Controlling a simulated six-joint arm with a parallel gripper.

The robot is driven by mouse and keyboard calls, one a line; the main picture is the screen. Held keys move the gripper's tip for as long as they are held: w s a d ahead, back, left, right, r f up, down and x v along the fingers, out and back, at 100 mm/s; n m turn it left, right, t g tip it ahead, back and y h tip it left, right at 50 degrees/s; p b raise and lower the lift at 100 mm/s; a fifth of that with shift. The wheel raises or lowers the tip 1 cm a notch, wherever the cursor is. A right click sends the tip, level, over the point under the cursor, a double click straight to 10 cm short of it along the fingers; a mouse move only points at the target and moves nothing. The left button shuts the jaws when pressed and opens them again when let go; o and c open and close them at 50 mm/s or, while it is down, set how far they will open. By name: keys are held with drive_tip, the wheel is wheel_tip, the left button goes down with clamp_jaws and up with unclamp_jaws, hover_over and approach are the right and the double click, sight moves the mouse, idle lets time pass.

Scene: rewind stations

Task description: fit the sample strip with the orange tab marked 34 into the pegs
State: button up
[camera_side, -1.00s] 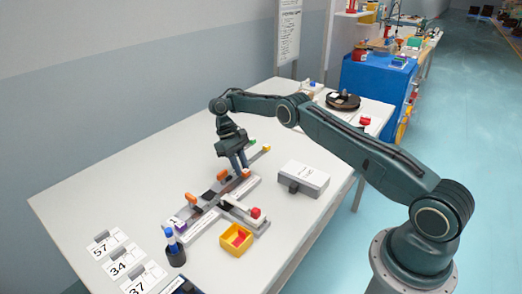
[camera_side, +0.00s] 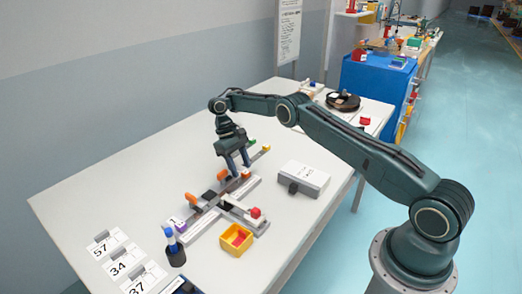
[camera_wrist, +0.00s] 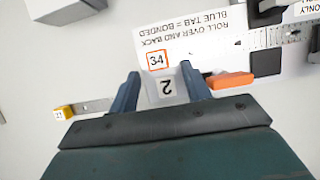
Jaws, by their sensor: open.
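My gripper (camera_side: 237,172) is open low over the fixture at the table's middle; its fingers are spread. In the wrist view, the gripper (camera_wrist: 163,88) has a pale piece marked 2 (camera_wrist: 167,86) between its fingers, with gaps. An orange tab (camera_wrist: 232,80) lies just right of the right finger, beside a dark block. A printed card (camera_wrist: 205,38) behind carries 34 in an orange box. In the side view, orange tabs stand at the fixture's left (camera_side: 192,199) and middle (camera_side: 221,175). I cannot read a number on any orange tab, and the pegs are not clear.
A yellow bin (camera_side: 237,239) with a red piece stands in front of the fixture. A grey-white box (camera_side: 304,178) stands to its right. The table's back left is clear.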

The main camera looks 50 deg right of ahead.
drive_tip(key=v, duration=1.1)
drive_tip(key=shift+r, duration=0.15)
idle(0.9)
drive_tip(key=shift+w, duration=0.1)
idle(0.6)
drive_tip(key=s+a+r+t, duration=0.1)
drive_tip(key=s+a+r, duration=0.1)
drive_tip(key=r, duration=0.5)
drive_tip(key=s+a+r+t, duration=0.1)
drive_tip(key=r, duration=0.6)
drive_tip(key=s+a+r+t, duration=0.3)
drive_tip(key=s+a+r, duration=0.1)
drive_tip(key=s+r, duration=0.6)
drive_tip(key=s+a+t, duration=0.2)
drive_tip(key=s, duration=1.3)
drive_tip(key=s+f+t, duration=0.3)
drive_tip(key=s+f, duration=0.3)
drive_tip(key=s, duration=0.7)
drive_tip(key=shift+a, duration=0.35)
